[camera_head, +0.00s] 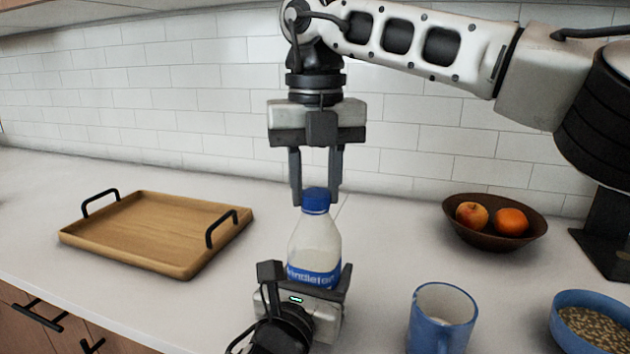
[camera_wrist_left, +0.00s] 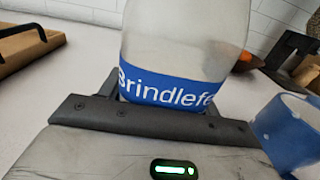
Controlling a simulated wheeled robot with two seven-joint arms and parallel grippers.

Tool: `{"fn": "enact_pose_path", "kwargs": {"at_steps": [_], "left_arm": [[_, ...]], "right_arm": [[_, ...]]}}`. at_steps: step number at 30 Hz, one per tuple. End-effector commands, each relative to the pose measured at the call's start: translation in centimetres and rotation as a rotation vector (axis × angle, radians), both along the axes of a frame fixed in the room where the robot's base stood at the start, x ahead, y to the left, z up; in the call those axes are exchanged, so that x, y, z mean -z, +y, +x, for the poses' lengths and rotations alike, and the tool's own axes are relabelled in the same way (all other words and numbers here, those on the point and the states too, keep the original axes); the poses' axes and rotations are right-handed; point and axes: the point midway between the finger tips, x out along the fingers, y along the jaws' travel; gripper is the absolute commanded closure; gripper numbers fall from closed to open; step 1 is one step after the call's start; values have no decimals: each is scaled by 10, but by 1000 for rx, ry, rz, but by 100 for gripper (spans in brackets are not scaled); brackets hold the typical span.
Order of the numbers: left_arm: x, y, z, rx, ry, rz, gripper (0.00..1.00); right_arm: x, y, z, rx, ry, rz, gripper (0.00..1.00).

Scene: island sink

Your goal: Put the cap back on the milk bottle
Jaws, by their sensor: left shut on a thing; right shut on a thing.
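The milk bottle (camera_head: 314,247) stands upright on the counter, with a blue and white label. It also shows in the left wrist view (camera_wrist_left: 185,45), its top cut off. The blue cap (camera_head: 316,200) is at the mouth of the bottle; I cannot tell whether it is seated or only resting there. My right gripper (camera_head: 317,196) comes down from above and is shut on the cap. My left gripper (camera_head: 306,276) is low at the front, shut on the lower part of the bottle around its label.
A wooden tray (camera_head: 150,257) with black handles lies to the left. A blue mug (camera_head: 441,317) stands close on the right. A brown bowl (camera_head: 519,235) of fruit is behind it, and a blue bowl (camera_head: 570,341) of grain is at the right edge. The tiled wall (camera_head: 180,110) closes the back.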

Motion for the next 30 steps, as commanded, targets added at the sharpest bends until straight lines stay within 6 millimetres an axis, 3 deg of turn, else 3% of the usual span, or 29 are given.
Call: {"fn": "enact_pose_path", "kwargs": {"at_steps": [3, 4, 6, 14, 24, 30], "left_arm": [[1, 0, 0, -2, 4, 1, 100], [1, 0, 0, -2, 4, 1, 100], [1, 0, 0, -2, 4, 1, 100], [1, 0, 0, -1, 3, 2, 100], [1, 0, 0, -1, 3, 2, 100], [1, 0, 0, -1, 2, 2, 100]], "right_arm": [[0, 0, 0, -8, 1, -1, 95], [0, 0, 0, -8, 1, -1, 62], [0, 0, 0, -9, 1, -1, 46], [-1, 0, 0, -10, 0, 0, 46], [-40, 0, 0, -9, -2, 0, 46], [-45, 0, 0, -12, 0, 0, 46]]}}
